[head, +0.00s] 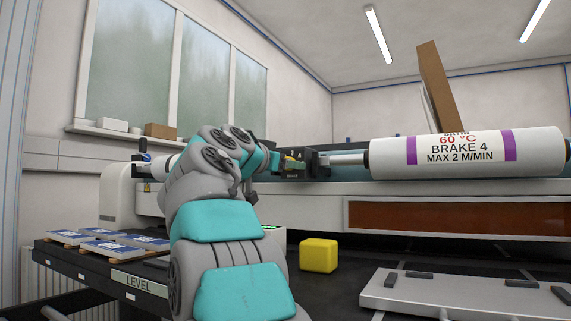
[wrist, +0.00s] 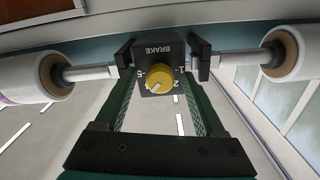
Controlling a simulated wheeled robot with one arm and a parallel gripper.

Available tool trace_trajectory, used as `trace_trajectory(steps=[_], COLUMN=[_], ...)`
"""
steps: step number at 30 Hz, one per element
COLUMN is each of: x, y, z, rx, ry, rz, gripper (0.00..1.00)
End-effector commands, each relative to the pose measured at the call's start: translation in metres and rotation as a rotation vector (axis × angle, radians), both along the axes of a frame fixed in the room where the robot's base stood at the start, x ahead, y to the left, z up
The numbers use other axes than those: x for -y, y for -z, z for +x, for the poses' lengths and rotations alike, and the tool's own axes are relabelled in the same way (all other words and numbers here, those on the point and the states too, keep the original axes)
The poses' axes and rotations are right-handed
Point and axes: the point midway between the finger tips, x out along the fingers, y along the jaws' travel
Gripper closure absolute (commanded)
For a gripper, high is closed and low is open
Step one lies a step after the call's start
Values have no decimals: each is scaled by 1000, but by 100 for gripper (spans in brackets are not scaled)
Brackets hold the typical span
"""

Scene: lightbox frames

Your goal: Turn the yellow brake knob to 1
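The yellow brake knob (wrist: 160,76) sits on the face of a black block (wrist: 161,50) marked BRAKE, which appears upside down in the wrist view. A pale pointer mark on the knob points to the lower left in that view. In the head view my gripper (head: 292,165) is at the block, and the knob is hard to make out.
Black brackets with shafts flank the block, carrying a white roll (wrist: 28,78) and another roll (wrist: 297,52). In the head view, the large roll (head: 465,153) is labelled BRAKE 4. A yellow cube (head: 319,255) and a grey plate (head: 465,293) lie below.

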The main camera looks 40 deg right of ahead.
Motion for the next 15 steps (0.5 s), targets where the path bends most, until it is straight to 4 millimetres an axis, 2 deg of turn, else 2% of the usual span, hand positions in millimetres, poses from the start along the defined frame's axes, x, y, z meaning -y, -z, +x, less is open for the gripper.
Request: trace_trajectory(steps=[2,15], x=[0,0], y=[0,0], z=[0,0], rx=[0,0], ry=[0,0], rz=[0,1], gripper=[37,87])
